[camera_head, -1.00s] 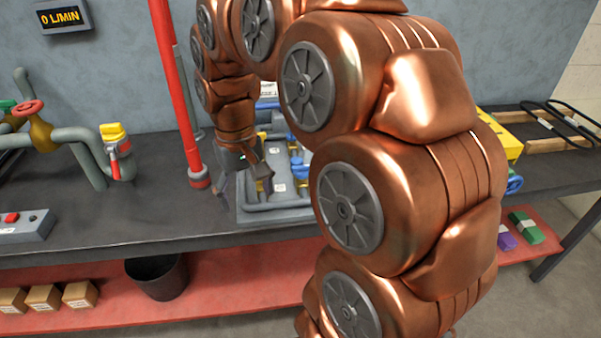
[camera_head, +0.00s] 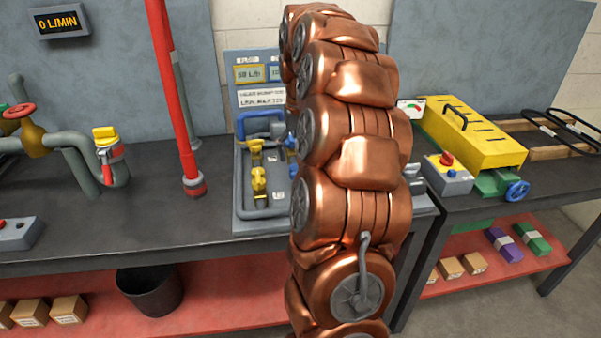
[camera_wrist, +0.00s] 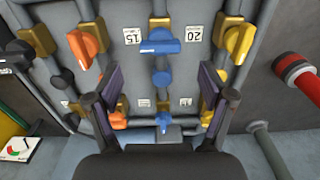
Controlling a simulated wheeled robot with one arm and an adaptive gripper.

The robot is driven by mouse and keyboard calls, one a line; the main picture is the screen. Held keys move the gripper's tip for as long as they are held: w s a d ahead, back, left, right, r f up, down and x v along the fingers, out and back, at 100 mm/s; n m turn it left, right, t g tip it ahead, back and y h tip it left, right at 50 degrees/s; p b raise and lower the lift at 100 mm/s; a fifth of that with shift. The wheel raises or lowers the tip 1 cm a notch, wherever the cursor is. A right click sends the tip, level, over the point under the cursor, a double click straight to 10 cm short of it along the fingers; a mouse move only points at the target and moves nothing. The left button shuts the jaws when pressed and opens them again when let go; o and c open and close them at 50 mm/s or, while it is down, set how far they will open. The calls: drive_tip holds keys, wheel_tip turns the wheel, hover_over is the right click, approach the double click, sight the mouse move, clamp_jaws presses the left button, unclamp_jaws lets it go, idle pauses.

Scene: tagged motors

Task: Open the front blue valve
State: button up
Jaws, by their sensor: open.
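In the wrist view, a blue valve handle (camera_wrist: 160,47) lies crosswise on the grey manifold panel, beside tags reading 15 and 20 upside down. A second blue valve (camera_wrist: 163,122) is lower in that view, between the bases of my fingers. My gripper (camera_wrist: 161,84) is open and empty, its two fingers apart over the panel's middle column, with a small round blue part between them. In the head view, blue handles (camera_head: 290,141) show only at my arm's left edge; my gripper is hidden behind my arm.
Orange valves (camera_wrist: 82,48) and yellow valves (camera_wrist: 238,42) flank the blue column. In the head view, a red vertical pipe (camera_head: 172,90) stands left of the panel (camera_head: 238,200). A yellow box (camera_head: 470,135) is at right.

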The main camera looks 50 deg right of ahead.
drive_tip(key=shift+f, duration=3.1)
drive_tip(key=shift+c, duration=0.3)
drive_tip(key=shift+a, duration=0.1)
drive_tip(key=c, duration=1.1)
